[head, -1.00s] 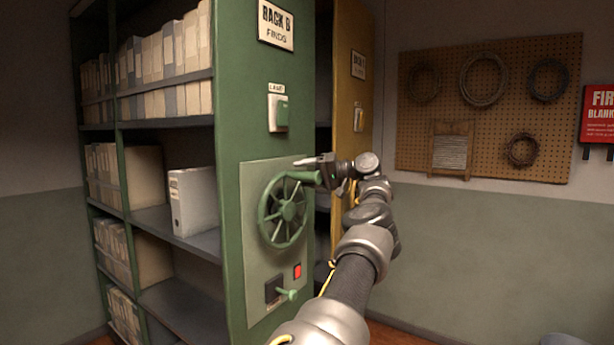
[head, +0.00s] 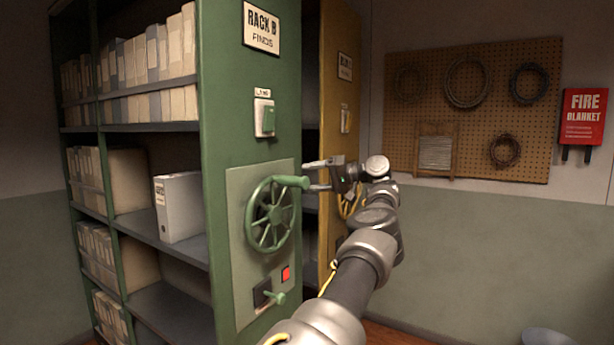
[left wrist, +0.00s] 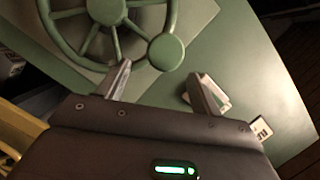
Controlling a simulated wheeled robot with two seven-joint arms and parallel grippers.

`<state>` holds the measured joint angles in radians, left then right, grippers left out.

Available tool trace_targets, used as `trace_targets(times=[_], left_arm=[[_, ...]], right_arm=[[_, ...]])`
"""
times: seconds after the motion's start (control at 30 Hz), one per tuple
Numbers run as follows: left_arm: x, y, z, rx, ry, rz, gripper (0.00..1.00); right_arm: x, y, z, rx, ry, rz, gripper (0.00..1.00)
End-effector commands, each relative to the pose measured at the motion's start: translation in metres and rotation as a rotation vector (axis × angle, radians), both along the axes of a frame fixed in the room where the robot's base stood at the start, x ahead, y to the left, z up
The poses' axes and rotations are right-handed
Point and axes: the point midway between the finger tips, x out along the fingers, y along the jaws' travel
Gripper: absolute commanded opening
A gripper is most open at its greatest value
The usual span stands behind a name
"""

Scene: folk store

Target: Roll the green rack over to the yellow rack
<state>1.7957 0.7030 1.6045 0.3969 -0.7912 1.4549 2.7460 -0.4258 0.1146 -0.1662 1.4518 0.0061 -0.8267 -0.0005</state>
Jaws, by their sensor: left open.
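The green rack (head: 223,150) labelled RACK B stands left of centre, with a spoked green handwheel (head: 270,215) on its end panel. The wheel also shows in the left wrist view (left wrist: 105,10). A knob handle (head: 291,181) sticks out from the wheel's upper right rim. The yellow rack (head: 340,100) stands behind the green one, to its right, partly hidden, with a dark gap between. My left gripper (head: 310,175) is open at the knob. In the left wrist view the knob (left wrist: 166,52) lies just ahead, between the fingertips; contact is unclear. My right gripper is not shown.
Folders fill much of the green rack's shelves. A pegboard (head: 540,150) and a red fire blanket box (head: 583,117) hang on the wall at right.

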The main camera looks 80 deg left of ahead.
Motion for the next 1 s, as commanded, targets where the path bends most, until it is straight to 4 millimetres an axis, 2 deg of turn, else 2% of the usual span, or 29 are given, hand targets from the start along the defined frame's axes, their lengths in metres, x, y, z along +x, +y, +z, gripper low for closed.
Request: trace_targets(times=[0.2, 0.4, 1.0], left_arm=[[0.016, -0.01, 0.006, 0.0, 0.002, -0.001, 0.65], [0.026, -0.016, 0.005, 0.001, 0.001, 0.0, 0.65], [0.027, -0.017, 0.004, 0.0, 0.0, 0.0, 0.65]], right_arm=[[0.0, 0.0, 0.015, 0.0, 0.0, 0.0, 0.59], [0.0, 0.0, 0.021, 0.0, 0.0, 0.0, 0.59], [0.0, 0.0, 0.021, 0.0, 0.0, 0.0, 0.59]])
